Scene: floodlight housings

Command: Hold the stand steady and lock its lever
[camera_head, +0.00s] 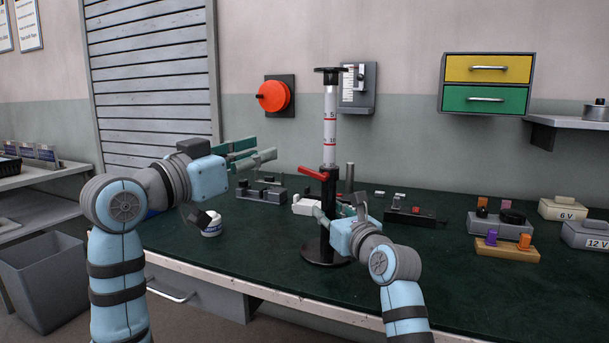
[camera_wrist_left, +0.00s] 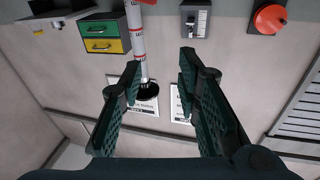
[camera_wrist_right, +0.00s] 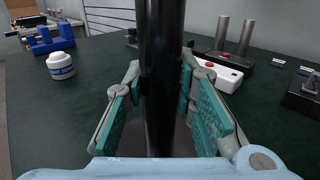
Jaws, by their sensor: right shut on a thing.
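The stand (camera_head: 326,187) stands upright on the bench. It has a round black base (camera_head: 325,252), a black lower tube, a white upper tube with red marks (camera_head: 330,125) and a black top plate. The red lever (camera_head: 313,173) sticks out to the left at the collar, tilted slightly up. My right gripper (camera_head: 325,222) is shut on the black lower tube; in the right wrist view its fingers flank the tube (camera_wrist_right: 161,80). My left gripper (camera_head: 262,152) is open and empty, left of the stand and a little above lever height. The white tube also shows in the left wrist view (camera_wrist_left: 137,45).
A white jar (camera_head: 211,224) stands at the bench's left front. A grey fixture (camera_head: 262,192) and a white box (camera_head: 305,206) lie near the stand. Blocks with coloured knobs (camera_head: 500,228) are at right. A red wall knob (camera_head: 273,96) is behind. The front right bench is clear.

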